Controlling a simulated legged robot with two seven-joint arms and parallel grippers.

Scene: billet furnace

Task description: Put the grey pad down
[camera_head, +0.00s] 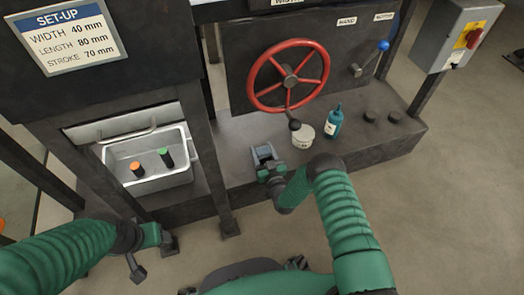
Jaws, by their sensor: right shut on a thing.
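My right gripper (264,156) is over the front part of the dark bench, left of the white tub. It is shut on a small blue-grey pad (263,152), which shows between its fingers. The view from above does not show whether the pad touches the bench top. My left gripper (168,243) is low at the left, in front of the bench and below the metal tray; whether its fingers are open is too small to tell.
A white tub (303,136) and a teal bottle (334,121) stand right of my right gripper. A red handwheel (290,76) is behind. A metal tray (182,178) holds orange-topped and green-topped pieces. A dark post (207,150) stands between tray and bench. Bench top is clear near the gripper's left.

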